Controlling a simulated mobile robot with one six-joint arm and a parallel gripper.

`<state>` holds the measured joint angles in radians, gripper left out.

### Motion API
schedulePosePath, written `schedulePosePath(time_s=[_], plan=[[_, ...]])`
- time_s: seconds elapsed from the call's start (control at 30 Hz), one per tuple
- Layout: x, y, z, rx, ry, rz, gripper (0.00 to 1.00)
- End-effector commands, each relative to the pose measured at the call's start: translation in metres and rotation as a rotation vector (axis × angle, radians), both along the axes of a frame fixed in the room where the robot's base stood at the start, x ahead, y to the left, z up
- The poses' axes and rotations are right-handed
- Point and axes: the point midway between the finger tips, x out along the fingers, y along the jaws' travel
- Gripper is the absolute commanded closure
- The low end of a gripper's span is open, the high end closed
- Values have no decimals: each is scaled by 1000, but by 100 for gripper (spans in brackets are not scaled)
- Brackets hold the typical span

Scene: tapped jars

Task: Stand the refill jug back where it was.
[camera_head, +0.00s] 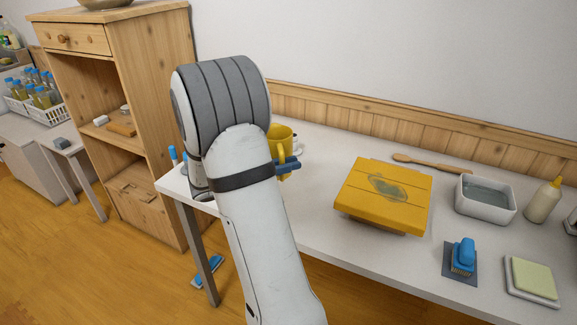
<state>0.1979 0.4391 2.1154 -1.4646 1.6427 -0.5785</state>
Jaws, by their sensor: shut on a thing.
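The yellow refill jug (284,135) shows just right of my arm, near the left part of the white table (325,232). It looks upright, and its left side is hidden behind the arm. My gripper (288,165) shows as blue and dark fingers at the jug's handle, shut on it. Most of the gripper is hidden by my arm. I cannot tell whether the jug's base touches the table.
A yellow wooden board (350,203), white water basin (486,209), wooden spoon (430,163), cream bottle (542,202), blue-handled tool (463,254) and white tray (514,286) occupy the table's right part. A wooden cabinet (150,60) stands left. The table's front middle is clear.

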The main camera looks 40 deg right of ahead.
Motion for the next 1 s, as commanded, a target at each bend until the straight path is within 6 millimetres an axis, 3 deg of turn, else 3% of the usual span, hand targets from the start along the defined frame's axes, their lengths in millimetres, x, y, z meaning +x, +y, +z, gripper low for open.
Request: schedulePosePath(time_s=[0.33,1.0], plan=[[1,2,0,2,-3,2,100],[1,1,-57,1,-3,1,100]])
